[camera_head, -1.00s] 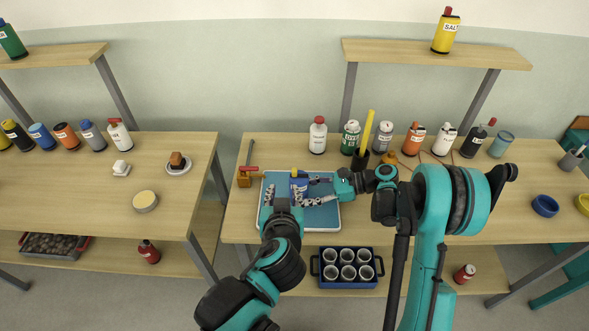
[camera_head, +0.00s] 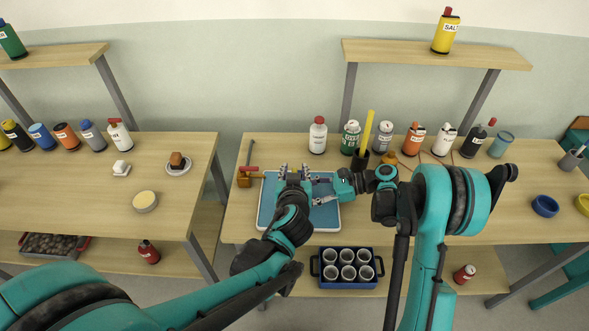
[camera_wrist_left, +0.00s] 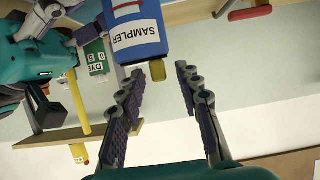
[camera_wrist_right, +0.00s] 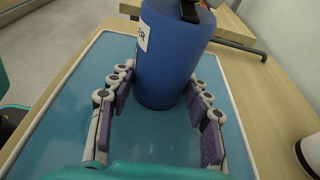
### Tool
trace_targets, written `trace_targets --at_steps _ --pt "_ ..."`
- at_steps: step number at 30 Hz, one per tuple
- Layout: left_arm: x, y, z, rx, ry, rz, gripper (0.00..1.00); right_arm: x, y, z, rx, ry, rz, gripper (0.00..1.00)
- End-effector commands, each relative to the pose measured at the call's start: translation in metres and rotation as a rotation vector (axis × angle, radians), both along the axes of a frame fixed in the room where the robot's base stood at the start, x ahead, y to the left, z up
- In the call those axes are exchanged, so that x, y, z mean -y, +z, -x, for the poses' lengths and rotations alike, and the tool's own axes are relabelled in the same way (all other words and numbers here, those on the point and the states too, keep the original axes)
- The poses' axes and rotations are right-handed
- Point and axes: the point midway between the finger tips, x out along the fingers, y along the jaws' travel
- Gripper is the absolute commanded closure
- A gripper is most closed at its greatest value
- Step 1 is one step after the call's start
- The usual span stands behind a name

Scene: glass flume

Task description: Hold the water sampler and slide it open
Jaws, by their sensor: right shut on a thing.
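The water sampler is a blue cylinder with a white label reading SAMPLER. It shows large in the right wrist view (camera_wrist_right: 168,65), upright over the blue tray (camera_wrist_right: 62,125). My right gripper (camera_wrist_right: 160,85) is shut on its sides. The left wrist view shows the sampler (camera_wrist_left: 138,38) with a yellow knob (camera_wrist_left: 157,70) at one end. My left gripper (camera_wrist_left: 160,72) is open and empty, its fingers spread to either side of the knob's line; I cannot tell whether they touch it. In the head view the left gripper (camera_head: 294,172) hides most of the sampler.
A blue crate of cups (camera_head: 347,268) sits on the lower shelf.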

Motion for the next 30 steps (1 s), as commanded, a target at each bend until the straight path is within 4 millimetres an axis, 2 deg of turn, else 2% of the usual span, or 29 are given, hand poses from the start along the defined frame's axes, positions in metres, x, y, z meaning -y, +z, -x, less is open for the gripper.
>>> trace_targets --at_steps 4,12,13,15,17,24,30 --pt "-0.001 -0.003 -0.008 0.000 0.002 0.000 0.66 0.000 0.000 0.000 0.000 -0.001 0.001 0.68" --pt "-0.001 -0.004 -0.009 0.000 0.001 0.000 0.66 0.000 0.000 0.000 0.000 -0.001 0.001 0.68" --pt "-0.001 -0.004 -0.009 0.000 0.001 0.000 0.68 0.000 0.000 0.000 0.000 -0.001 0.001 0.68" --pt "0.000 -0.004 -0.009 0.000 0.001 0.000 0.87 0.000 0.000 0.000 0.000 -0.001 0.001 0.68" --pt "0.000 -0.004 -0.009 0.000 0.001 0.000 1.00 0.000 0.000 0.000 0.000 -0.001 0.001 0.68" --pt "0.002 -0.004 -0.009 0.000 0.000 0.000 1.00 0.000 0.000 0.000 0.000 -0.001 0.001 0.68" --pt "0.028 -0.004 -0.008 -0.001 -0.004 0.000 1.00 0.000 0.000 0.000 0.000 0.000 0.001 0.68"
